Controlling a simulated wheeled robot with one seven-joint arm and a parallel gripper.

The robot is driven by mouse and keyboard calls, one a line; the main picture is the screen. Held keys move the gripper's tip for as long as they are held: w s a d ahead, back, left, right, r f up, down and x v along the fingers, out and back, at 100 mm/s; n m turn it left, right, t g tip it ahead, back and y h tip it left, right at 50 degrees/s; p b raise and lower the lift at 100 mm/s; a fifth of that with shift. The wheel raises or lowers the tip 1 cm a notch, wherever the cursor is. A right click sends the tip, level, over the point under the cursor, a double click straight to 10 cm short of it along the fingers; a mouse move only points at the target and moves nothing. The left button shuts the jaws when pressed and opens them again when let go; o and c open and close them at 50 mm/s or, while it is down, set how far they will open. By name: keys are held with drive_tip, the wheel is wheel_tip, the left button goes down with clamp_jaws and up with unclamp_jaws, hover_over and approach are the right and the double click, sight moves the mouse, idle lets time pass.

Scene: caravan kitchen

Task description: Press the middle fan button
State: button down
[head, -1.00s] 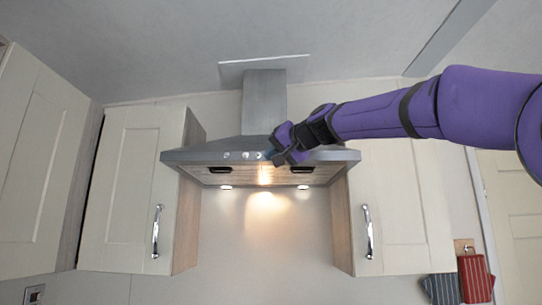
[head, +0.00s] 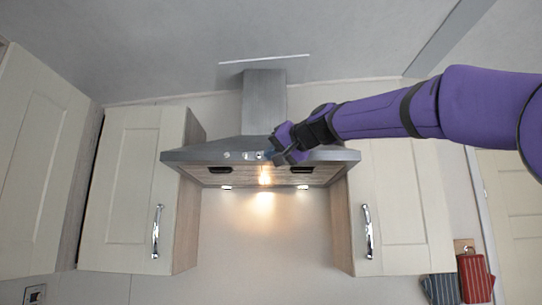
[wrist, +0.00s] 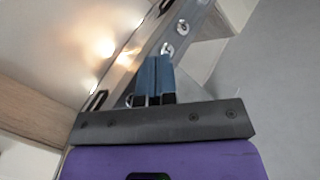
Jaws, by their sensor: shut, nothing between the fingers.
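The grey range hood (head: 205,154) hangs on the wall between two cabinets. Small round buttons sit in a row on its front edge; one is the left button (head: 227,155), another the centre one (head: 246,155), with a third (head: 259,155) close to my gripper (head: 270,153). My gripper is at the hood's front edge, right of these buttons in the head view. In the wrist view its blue fingers (wrist: 154,62) are shut and empty, with a round button (wrist: 167,48) just beyond the tips and another (wrist: 182,27) farther along. Contact cannot be told.
The left cabinet (head: 125,190) and right cabinet (head: 405,200) flank the hood, with metal handles on their doors. Two lamps light the hood's underside. Red (head: 474,279) and grey-blue (head: 440,288) cloths hang at lower right. The space below the hood is clear.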

drive_tip(key=shift+s, duration=0.1)
drive_tip(key=s, duration=0.5)
drive_tip(key=shift+s+a, duration=0.1)
drive_tip(key=shift+s, duration=0.3)
